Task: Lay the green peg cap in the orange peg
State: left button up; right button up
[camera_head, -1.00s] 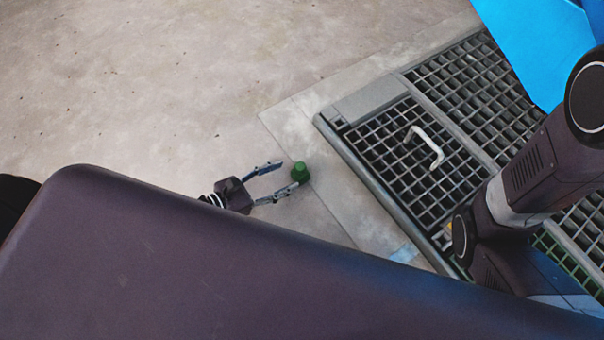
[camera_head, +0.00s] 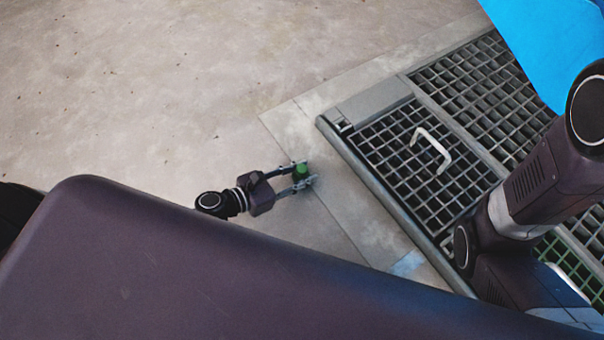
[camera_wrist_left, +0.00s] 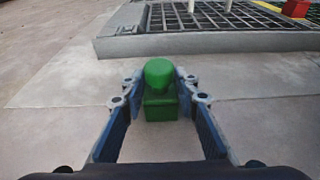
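The green peg cap (camera_head: 301,170) is on the concrete floor beside the metal grating, between the fingers of my left gripper (camera_head: 302,174). In the left wrist view the green peg cap (camera_wrist_left: 159,88) has a rounded knob on a squarer base. It sits upright between the fingertips of my left gripper (camera_wrist_left: 160,100). The fingers are apart, one on each side of it; small gaps seem to show, and I see no firm grip. My right arm is at the right of the head view, but its gripper is out of view. I cannot make out the orange peg.
A metal floor grating (camera_head: 400,150) with a raised rim and a pale handle (camera_head: 431,149) lies to the right. A blue surface (camera_head: 550,45) is at the top right. The wrist view shows a red and yellow object (camera_wrist_left: 295,8) far right. Open concrete floor (camera_head: 150,90) lies left.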

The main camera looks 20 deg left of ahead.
pick_arm(q)
jog(key=c, duration=0.5)
jog(key=shift+o, duration=0.2)
